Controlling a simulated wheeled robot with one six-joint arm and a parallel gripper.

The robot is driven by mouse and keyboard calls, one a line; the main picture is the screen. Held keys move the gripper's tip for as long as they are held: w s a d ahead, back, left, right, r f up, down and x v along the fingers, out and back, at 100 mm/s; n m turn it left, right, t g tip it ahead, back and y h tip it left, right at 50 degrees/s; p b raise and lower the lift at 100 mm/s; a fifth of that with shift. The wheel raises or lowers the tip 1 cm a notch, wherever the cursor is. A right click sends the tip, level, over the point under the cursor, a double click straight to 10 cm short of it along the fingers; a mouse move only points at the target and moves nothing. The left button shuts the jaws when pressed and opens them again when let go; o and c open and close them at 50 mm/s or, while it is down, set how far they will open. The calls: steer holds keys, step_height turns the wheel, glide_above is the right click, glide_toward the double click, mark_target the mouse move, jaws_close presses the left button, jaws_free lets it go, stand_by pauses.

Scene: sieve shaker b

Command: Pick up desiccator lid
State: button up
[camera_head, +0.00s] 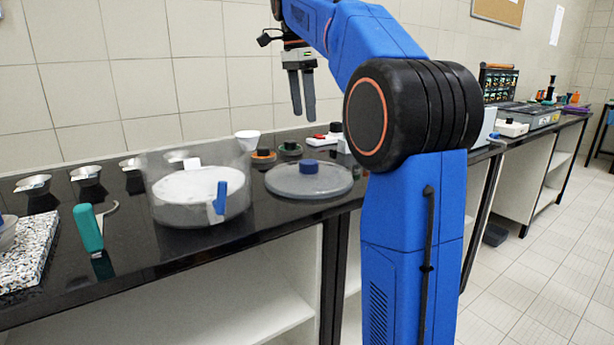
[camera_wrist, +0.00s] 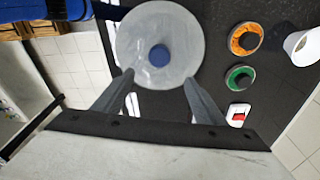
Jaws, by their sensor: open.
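The desiccator lid (camera_head: 291,181) is a round grey disc with a blue knob (camera_head: 309,166) on top. It lies flat on the black bench top, right of the clear desiccator bowl (camera_head: 172,211). In the wrist view the lid (camera_wrist: 185,35) lies beyond my fingertips, its blue knob (camera_wrist: 159,55) roughly between the two finger lines. My gripper (camera_head: 302,115) hangs above the bench, pointing down, well above the lid and apart from it. In the wrist view my gripper (camera_wrist: 160,80) is open and empty.
Two small dark-knobbed pieces, one orange (camera_wrist: 246,40) and one green (camera_wrist: 240,78), lie near the lid. A white cup (camera_head: 248,139) stands behind them. A red and white device (camera_head: 326,138) sits behind the lid.

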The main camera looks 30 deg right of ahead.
glide_above(309, 162)
steer(key=f, duration=0.8)
steer(key=shift+w+a+f, duration=0.1)
steer(key=shift+w+f, duration=0.1)
steer(key=shift+w, duration=0.1)
steer(key=shift+s+f, duration=0.15)
steer(key=shift+f, duration=2.55)
jaws_close()
